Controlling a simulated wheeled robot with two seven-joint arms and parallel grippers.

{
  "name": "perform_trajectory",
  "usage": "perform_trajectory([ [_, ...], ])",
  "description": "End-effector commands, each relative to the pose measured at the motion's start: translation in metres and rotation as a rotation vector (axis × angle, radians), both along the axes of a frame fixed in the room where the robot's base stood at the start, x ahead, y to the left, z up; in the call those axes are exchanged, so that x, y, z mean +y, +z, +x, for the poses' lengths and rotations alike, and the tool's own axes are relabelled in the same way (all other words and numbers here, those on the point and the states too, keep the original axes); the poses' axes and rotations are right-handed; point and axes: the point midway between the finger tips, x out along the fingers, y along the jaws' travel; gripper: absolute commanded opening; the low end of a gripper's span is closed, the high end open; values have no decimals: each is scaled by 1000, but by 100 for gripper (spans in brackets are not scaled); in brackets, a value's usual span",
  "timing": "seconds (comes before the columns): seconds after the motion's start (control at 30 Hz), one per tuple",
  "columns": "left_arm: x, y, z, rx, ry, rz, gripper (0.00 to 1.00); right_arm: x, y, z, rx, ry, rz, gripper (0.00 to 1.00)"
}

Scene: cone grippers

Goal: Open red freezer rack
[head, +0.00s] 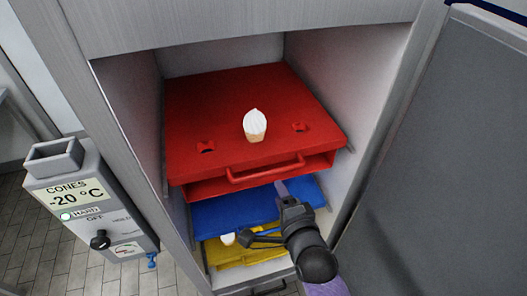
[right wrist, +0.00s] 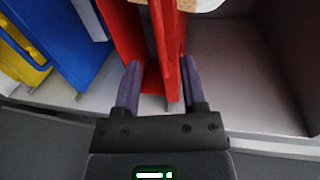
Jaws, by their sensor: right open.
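The red freezer rack (head: 235,110) sits at the top of the open freezer, with a red bar handle (head: 265,173) on its front. A white-topped cone (head: 255,126) stands upright on it. My right gripper (head: 281,190) is just below and in front of the handle. In the right wrist view, the jaws (right wrist: 160,68) are open and the edge of the red rack (right wrist: 168,50) shows between the two purple fingers. Whether a finger touches the rack cannot be told. My left gripper is out of view.
A blue rack (head: 228,213) and a yellow rack (head: 222,254) lie below, the yellow one with a small white item (head: 228,239). The grey freezer door (head: 445,150) stands open at the right. A control box (head: 90,205) is at the left.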

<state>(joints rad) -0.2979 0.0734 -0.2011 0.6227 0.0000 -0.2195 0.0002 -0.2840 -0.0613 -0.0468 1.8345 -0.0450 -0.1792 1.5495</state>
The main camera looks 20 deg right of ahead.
Motion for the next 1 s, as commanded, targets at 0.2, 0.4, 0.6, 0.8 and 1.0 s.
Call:
perform_trajectory([
  [0.2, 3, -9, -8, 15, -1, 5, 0, 2, -13, 51, -1, 2, -4, 53],
  [0.4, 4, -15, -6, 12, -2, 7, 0, 3, -20, 82, 3, 3, -4, 53],
  [0.6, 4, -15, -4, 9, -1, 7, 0, 3, -21, 90, 2, 3, -5, 53],
  [0.8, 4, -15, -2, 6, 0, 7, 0, 3, -21, 90, 3, 3, -5, 45],
  [1.0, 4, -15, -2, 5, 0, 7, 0, 3, -21, 90, 3, 3, -5, 2],
])
